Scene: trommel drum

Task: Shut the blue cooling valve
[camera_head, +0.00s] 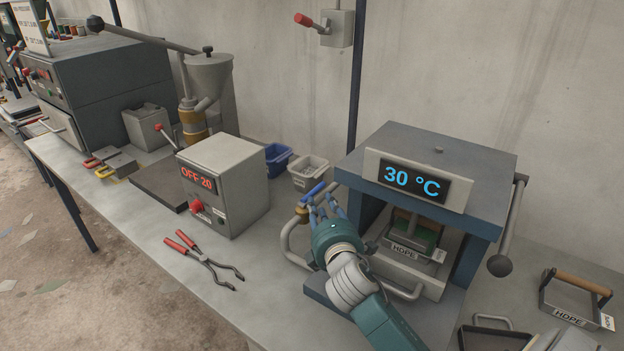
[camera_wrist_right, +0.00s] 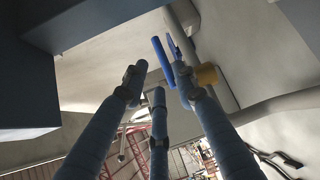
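The cooling valve has a blue lever handle (camera_head: 313,192) on a brass body (camera_head: 302,211), at the left side of the press that reads 30 °C. The lever slants up to the right. My right gripper (camera_head: 326,211) is just beside the lever, its fingers pointing up at it. In the wrist view the blue lever (camera_wrist_right: 161,60) shows close to the right-hand fingertip, with the brass part (camera_wrist_right: 206,74) behind. The fingers of my right gripper (camera_wrist_right: 155,85) are spread with nothing held between them. I cannot tell whether a fingertip touches the lever. My left gripper is not in view.
The press (camera_head: 440,149) stands close to the right of my gripper, with a ball-ended lever on its right. A grey pipe (camera_head: 290,243) curves below the valve. The OFF 20 box (camera_head: 224,184), red-handled tongs (camera_head: 203,259) and blue bin (camera_head: 277,160) are to the left.

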